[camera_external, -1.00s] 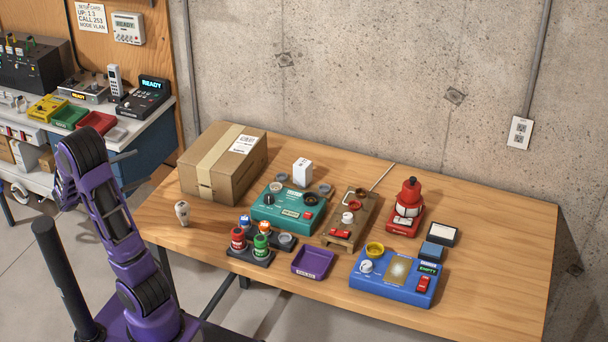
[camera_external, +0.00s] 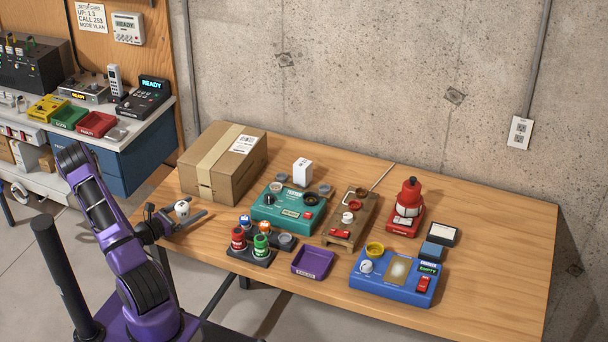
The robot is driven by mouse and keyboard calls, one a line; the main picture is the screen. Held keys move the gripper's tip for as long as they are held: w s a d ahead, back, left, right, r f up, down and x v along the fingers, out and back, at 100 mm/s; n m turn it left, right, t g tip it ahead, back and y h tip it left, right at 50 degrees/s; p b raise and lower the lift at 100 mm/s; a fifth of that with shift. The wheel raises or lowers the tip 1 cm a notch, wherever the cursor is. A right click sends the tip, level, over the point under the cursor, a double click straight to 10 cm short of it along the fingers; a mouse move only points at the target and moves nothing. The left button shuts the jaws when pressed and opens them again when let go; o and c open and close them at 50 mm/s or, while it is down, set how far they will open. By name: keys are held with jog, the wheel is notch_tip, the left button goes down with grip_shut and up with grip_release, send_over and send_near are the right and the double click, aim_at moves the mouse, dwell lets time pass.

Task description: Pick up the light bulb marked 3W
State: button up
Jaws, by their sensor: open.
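A pale bulb (camera_external: 182,208) with a rounded end stands near the left edge of the wooden table. Its marking is too small to read. My gripper (camera_external: 186,214) is open at the bulb, with its two dark fingers spread on either side of it. The lower part of the bulb is hidden behind the gripper. I cannot tell whether the fingers touch it.
A cardboard box (camera_external: 200,180) stands just behind the bulb. Right of it are a rack of coloured bottles (camera_external: 262,246), a green device (camera_external: 285,210), a purple tray (camera_external: 312,262) and a blue device (camera_external: 395,285). The table's right front is bare.

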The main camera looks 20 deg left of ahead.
jog(key=c, duration=1.5)
jog(key=shift+o, duration=0.2)
jog(key=shift+r, duration=0.1)
